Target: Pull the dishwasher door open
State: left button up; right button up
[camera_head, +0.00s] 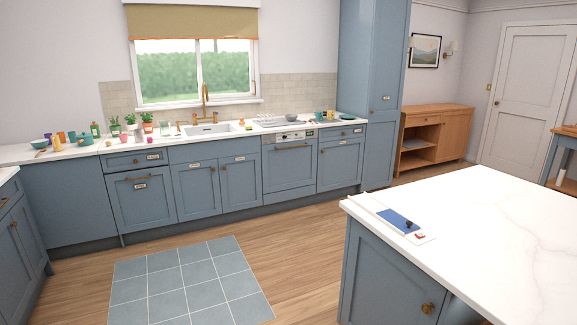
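The dishwasher (290,166) stands in the run of blue cabinets under the counter, right of the sink. Its blue front door is upright and looks shut. A long handle bar (292,147) runs across the top of the door, below a pale control panel (290,136). Neither of my grippers shows in the head view, so nothing of mine is seen touching the door.
A white-topped island (490,225) fills the right foreground. A grey tiled mat (189,283) lies on the wooden floor (290,235), which is clear in front of the dishwasher. Cups, plants and dishes stand on the back counter (75,152).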

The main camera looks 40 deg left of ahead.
aim_at(291, 164)
jog(key=i+j+u, duration=0.15)
jog(key=i+u, duration=0.45)
jog(key=i, duration=0.15)
jog(key=i+j+u, duration=0.3)
jog(key=i+u, duration=0.15)
jog(key=i, duration=0.15)
jog(key=i+j+u, duration=0.1)
jog(key=i+u, duration=0.35)
jog(key=i, duration=0.2)
jog(key=i+l+u, duration=0.15)
jog(key=i+u, duration=0.35)
jog(key=i+z, duration=0.15)
jog(key=i, duration=0.5)
jog(key=i+z, duration=0.1)
jog(key=i, duration=0.55)
jog(key=i+j+z, duration=0.15)
jog(key=i, duration=0.5)
jog(key=i+l+z, duration=0.1)
jog(key=i+l, duration=0.4)
jog(key=l, duration=0.2)
jog(key=i+l, duration=0.55)
jog(key=l, duration=0.65)
jog(key=i+l, duration=0.1)
jog(key=l, duration=0.6)
jog(key=k+z, duration=0.05)
